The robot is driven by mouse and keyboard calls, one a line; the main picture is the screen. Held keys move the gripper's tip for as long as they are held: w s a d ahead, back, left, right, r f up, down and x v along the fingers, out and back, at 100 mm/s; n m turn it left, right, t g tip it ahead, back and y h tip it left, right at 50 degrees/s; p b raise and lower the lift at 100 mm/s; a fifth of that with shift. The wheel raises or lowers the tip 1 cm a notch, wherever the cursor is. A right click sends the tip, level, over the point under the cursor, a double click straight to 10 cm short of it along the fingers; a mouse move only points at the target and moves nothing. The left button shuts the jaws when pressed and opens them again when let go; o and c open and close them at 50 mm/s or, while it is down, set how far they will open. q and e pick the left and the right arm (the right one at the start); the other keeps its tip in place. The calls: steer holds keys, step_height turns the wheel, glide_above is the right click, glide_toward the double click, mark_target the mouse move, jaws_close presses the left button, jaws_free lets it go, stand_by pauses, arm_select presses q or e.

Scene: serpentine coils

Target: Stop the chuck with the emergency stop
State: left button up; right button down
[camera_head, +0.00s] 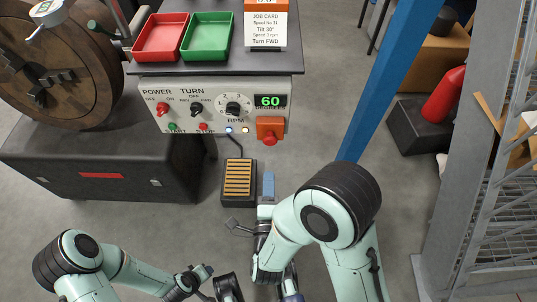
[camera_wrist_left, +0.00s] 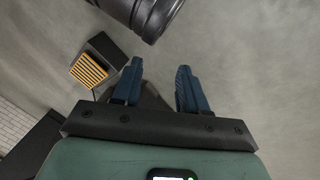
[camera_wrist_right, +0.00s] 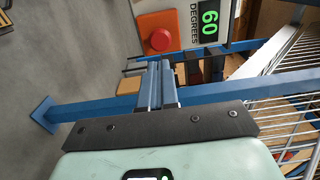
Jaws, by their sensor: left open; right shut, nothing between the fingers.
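The emergency stop is a red mushroom button (camera_head: 269,138) on an orange box at the lower right corner of the control panel (camera_head: 190,108). It also shows in the right wrist view (camera_wrist_right: 161,40), above the fingertips. The wooden chuck (camera_head: 50,65) stands at the upper left. My right gripper (camera_head: 268,180) is below the button in the head view, apart from it, with its fingers shut and empty; it also shows in the right wrist view (camera_wrist_right: 160,70). My left gripper (camera_wrist_left: 157,75) is open and empty, pointed at the floor; its fingers are not clear in the head view.
A foot pedal (camera_head: 238,180) lies on the floor below the panel. Red (camera_head: 160,38) and green (camera_head: 207,36) trays and a job card (camera_head: 266,28) sit above the panel. A blue post (camera_head: 380,75) and wire shelving (camera_head: 490,200) stand right. The display (camera_head: 270,101) reads 60.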

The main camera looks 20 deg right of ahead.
mark_target(270, 142)
steer(key=b+x, duration=0.2)
steer(key=x, duration=0.5)
steer(key=shift+w+d, duration=0.2)
steer(key=shift+w, duration=0.2)
arm_select(q)
steer(key=shift+g, duration=0.7)
steer(key=shift+s+a+f, duration=0.2)
steer(key=shift+s+f, duration=0.35)
steer(key=shift+f, duration=0.25)
steer(key=shift+s+a+f, duration=0.2)
steer(key=shift+s+f, duration=0.35)
steer(key=shift+f, duration=0.2)
steer(key=shift+s+a+f, duration=0.2)
steer(key=shift+s+f, duration=0.35)
steer(key=shift+f, duration=0.25)
arm_select(e)
steer(key=shift+w+d, duration=0.15)
steer(key=shift+w, duration=0.55)
